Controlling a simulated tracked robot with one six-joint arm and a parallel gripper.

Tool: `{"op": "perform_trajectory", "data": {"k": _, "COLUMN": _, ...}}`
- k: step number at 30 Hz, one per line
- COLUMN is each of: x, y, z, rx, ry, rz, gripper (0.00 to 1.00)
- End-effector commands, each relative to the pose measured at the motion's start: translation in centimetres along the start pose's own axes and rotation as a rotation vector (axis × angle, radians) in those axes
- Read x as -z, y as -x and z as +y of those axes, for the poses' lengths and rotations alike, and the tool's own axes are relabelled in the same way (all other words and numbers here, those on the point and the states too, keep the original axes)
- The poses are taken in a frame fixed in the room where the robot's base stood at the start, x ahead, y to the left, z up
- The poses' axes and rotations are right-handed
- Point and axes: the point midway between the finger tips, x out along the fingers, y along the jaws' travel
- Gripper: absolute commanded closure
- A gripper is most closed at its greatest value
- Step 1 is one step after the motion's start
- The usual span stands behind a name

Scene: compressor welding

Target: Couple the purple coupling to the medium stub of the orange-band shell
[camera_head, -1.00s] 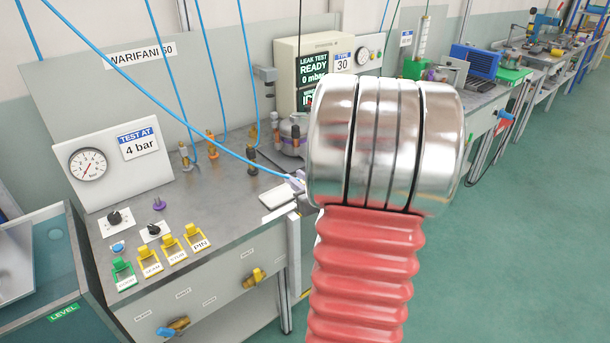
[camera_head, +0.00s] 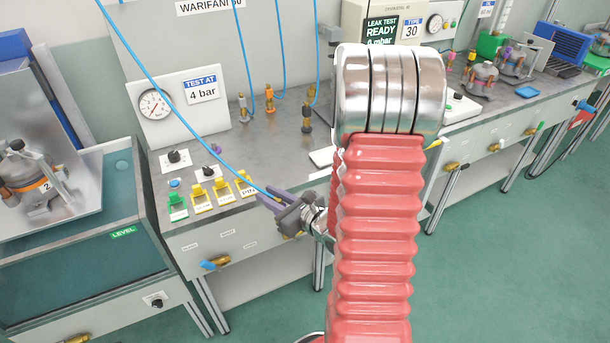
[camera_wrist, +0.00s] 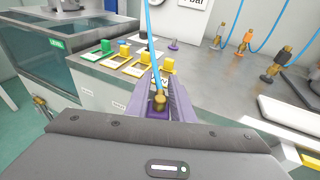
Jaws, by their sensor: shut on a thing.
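The orange-band shell (camera_head: 38,180) is a grey vessel with an orange band marked 2, at the far left in the head view. It sits on a metal plate over the teal tank; I cannot tell its stubs apart. My gripper (camera_head: 268,198) is in front of the bench, well right of the shell. In the wrist view my gripper (camera_wrist: 160,98) is shut on the purple coupling (camera_wrist: 159,113), which has a brass end with a blue hose rising from it. The fingers hide most of the coupling.
The test bench (camera_head: 290,130) has yellow and green labelled tabs (camera_head: 210,190), a gauge panel (camera_head: 180,103) and upright couplings on blue hoses (camera_head: 306,115). The tank (camera_head: 120,220) stands to its left. Clear green floor (camera_head: 520,230) lies right.

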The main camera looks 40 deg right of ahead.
Motion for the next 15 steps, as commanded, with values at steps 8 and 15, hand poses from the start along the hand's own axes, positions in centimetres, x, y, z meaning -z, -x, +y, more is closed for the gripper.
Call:
{"op": "perform_trajectory", "data": {"k": 8, "x": 3.1, "y": -4.4, "z": 8.4, "rx": -0.179, "ry": 0.033, "rz": 0.001, "gripper": 1.0}}
{"op": "perform_trajectory", "data": {"k": 15, "x": 5.2, "y": -7.2, "z": 14.1, "rx": -0.297, "ry": 0.06, "rz": 0.0, "gripper": 1.0}}
